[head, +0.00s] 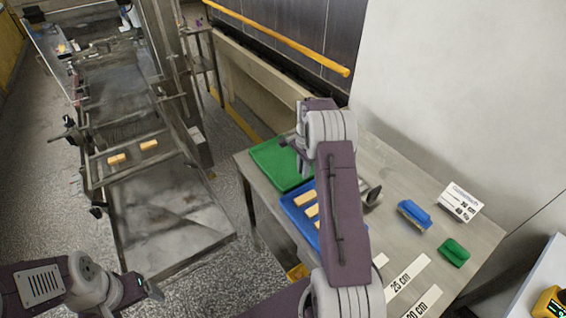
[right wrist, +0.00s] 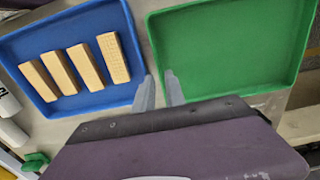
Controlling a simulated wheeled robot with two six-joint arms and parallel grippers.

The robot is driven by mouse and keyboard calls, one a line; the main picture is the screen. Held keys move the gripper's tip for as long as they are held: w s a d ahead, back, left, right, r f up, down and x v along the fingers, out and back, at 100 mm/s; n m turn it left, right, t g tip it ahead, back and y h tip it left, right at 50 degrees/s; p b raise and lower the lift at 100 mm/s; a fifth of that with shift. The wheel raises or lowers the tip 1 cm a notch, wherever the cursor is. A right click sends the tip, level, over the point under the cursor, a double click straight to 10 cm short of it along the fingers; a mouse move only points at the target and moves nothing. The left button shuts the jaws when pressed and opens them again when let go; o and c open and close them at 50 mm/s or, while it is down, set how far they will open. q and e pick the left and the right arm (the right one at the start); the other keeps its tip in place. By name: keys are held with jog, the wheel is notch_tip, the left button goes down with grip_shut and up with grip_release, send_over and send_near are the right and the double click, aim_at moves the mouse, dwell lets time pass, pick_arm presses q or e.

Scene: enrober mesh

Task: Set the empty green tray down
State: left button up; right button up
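The empty green tray (head: 276,164) lies at the far left end of the metal table, seemingly flat on it. In the right wrist view the green tray (right wrist: 232,45) fills the upper right and its inside is bare. My right gripper (head: 301,160) is over its near right edge. In the wrist view the two fingertips of that gripper (right wrist: 158,85) stand apart, one over the tray's rim and one in the gap beside it. Whether they touch the rim is unclear. My left gripper (head: 146,288) is at the lower left, away from the table; its fingers are unclear.
A blue tray (right wrist: 88,108) with several tan bars sits close beside the green one. A blue brush (head: 413,214), a green brush (head: 454,252), a sign (head: 460,203) and length-marked strips (head: 408,275) are on the table.

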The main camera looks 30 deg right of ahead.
notch_tip(320, 180, down, 4)
jog(key=shift+f+p, duration=0.15)
jog(key=shift+p, duration=0.15)
jog(key=shift+s, duration=0.1)
grip_shut()
dwell(1.1)
